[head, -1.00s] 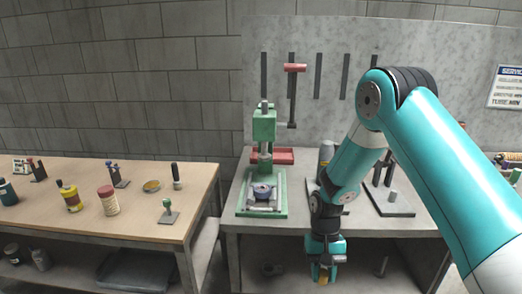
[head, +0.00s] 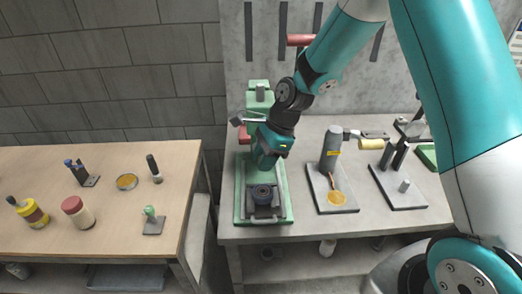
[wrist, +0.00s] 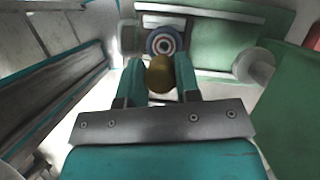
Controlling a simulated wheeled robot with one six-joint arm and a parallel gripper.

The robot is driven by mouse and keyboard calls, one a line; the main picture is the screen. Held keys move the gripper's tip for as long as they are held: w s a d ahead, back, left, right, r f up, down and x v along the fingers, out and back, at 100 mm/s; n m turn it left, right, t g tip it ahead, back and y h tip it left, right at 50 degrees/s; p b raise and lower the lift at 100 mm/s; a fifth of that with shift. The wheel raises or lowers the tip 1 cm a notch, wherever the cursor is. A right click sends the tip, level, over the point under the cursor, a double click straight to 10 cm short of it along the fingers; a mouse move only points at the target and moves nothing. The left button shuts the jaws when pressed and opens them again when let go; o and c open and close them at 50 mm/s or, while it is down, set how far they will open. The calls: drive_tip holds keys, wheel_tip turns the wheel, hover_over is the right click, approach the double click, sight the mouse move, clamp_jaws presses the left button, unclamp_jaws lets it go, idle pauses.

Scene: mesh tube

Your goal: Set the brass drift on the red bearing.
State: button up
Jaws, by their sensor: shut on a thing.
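My gripper (head: 265,160) is at the green press, just behind and above the ring-shaped part on its bed. In the wrist view, my gripper (wrist: 159,80) is shut on the brass drift (wrist: 159,73), a rounded brass end between the two teal fingers. The drift is hidden in the head view. The bearing (head: 262,193) looks dark blue, not red, and sits on a grey fixture on the press bed. In the wrist view the bearing (wrist: 165,42) shows blue with pale rings, just beyond the drift. I cannot tell whether they touch.
The green press (head: 243,200) stands around my gripper, its column close behind. A grey post stand (head: 398,190) is farther right. A wooden table (head: 110,220) is at left.

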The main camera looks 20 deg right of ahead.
drive_tip(key=b, duration=0.5)
hover_over(258, 192)
drive_tip(key=d, duration=0.2)
wheel_tip(258, 192, down, 5)
drive_tip(key=shift+a+f, duration=0.2)
drive_tip(key=shift+f, duration=0.25)
drive_tip(key=shift+a+p, duration=0.1)
drive_tip(key=shift+p, duration=0.7)
drive_tip(key=shift+f+b, duration=0.55)
drive_tip(key=shift+f, duration=0.75)
idle(1.5)
drive_tip(key=o, duration=1.1)
